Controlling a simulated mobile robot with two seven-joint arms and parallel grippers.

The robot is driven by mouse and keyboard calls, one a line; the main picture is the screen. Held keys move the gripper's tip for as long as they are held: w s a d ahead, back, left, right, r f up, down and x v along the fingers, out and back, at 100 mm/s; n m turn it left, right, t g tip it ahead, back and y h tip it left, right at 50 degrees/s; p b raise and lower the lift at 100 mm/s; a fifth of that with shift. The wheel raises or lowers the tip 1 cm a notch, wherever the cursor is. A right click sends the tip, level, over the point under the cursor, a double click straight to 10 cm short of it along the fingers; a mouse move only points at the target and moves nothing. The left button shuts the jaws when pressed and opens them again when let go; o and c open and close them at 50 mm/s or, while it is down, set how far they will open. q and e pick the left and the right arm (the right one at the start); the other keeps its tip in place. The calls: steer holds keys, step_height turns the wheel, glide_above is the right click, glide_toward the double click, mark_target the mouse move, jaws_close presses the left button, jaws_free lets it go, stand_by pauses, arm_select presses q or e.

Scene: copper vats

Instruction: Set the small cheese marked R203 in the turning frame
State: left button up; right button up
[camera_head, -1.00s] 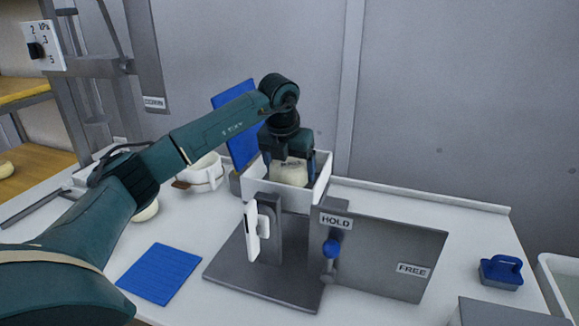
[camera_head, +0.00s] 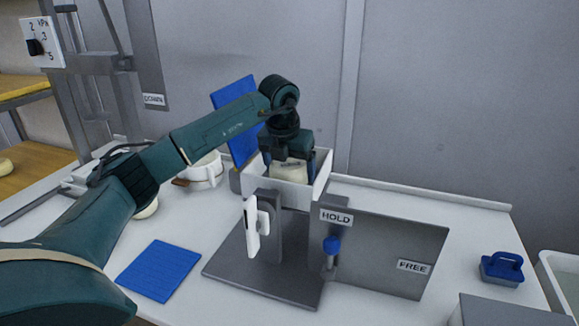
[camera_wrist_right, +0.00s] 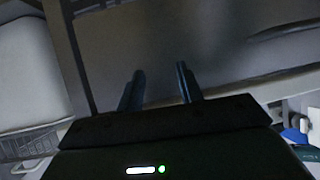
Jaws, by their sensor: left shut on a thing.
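The small pale cheese (camera_head: 289,173) is between the fingers of my left gripper (camera_head: 290,165), which is shut on it. Its dark marking is too small to read. The cheese sits partly inside the white open-topped box of the turning frame (camera_head: 259,189), with its lower part hidden by the front wall. I cannot tell whether it touches the bottom. The frame stands on a grey base plate, with a white handle (camera_head: 252,228) in front and a blue knob (camera_head: 332,245) near the HOLD label. My right gripper (camera_wrist_right: 162,85) is open and empty in the right wrist view.
A grey panel (camera_head: 385,255) labelled HOLD and FREE stands right of the frame. The table's back right is clear.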

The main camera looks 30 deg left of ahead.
arm_select(q)
steer(key=shift+f, duration=0.15)
steer(key=o, duration=1.1)
steer(key=shift+o, duration=0.2)
steer(key=shift+r+p, duration=2.8)
steer(key=shift+r, duration=0.7)
steer(key=shift+s+f, duration=0.1)
